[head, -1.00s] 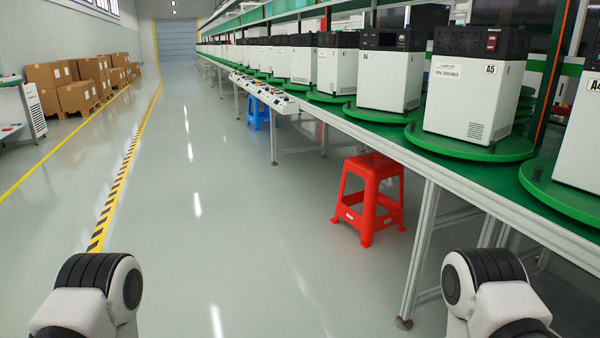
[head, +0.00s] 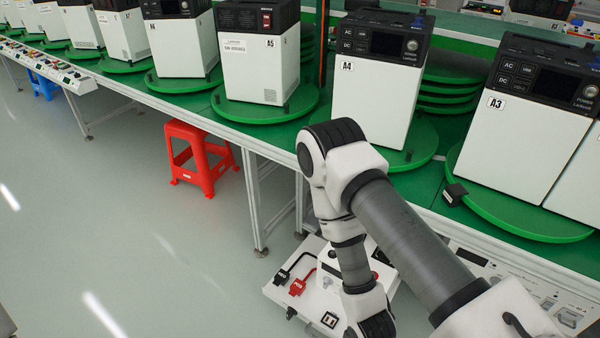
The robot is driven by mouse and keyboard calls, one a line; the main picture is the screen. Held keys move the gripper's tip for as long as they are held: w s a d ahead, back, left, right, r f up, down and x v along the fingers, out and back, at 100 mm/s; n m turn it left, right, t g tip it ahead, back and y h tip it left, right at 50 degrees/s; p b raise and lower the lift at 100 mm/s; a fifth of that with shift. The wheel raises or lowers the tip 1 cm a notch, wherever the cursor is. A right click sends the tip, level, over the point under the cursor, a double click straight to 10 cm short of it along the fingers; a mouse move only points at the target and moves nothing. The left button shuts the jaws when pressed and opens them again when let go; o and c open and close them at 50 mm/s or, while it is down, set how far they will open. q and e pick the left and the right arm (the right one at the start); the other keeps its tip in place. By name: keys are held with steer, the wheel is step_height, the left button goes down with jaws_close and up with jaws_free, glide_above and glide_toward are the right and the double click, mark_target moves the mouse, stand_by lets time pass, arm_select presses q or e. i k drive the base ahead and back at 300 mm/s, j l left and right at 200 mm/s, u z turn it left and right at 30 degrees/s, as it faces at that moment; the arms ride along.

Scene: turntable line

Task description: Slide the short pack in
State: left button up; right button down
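White packs with black tops stand upright on green turntables along the line. Pack A5 (head: 255,65) shows a red switch. Pack A4 (head: 368,95) and pack A3 (head: 525,140) show dark display panels and sockets. I cannot tell which of them, if any, is the short pack. My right arm crosses the lower right, its elbow in front of the turntable (head: 425,150) under A4, and bends down toward the bottom edge. Its fingers are not visible. My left arm and gripper are out of view.
A white box (head: 275,292) with black and red clamp leads sits low beside my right arm. A control panel (head: 570,310) runs along the table front at right. A small black block (head: 455,194) is at A3's turntable edge. A red stool (head: 200,160) stands left; the floor there is clear.

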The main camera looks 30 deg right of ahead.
mark_target(322, 309)
steer(key=z, duration=0.95)
steer(key=i, duration=0.35)
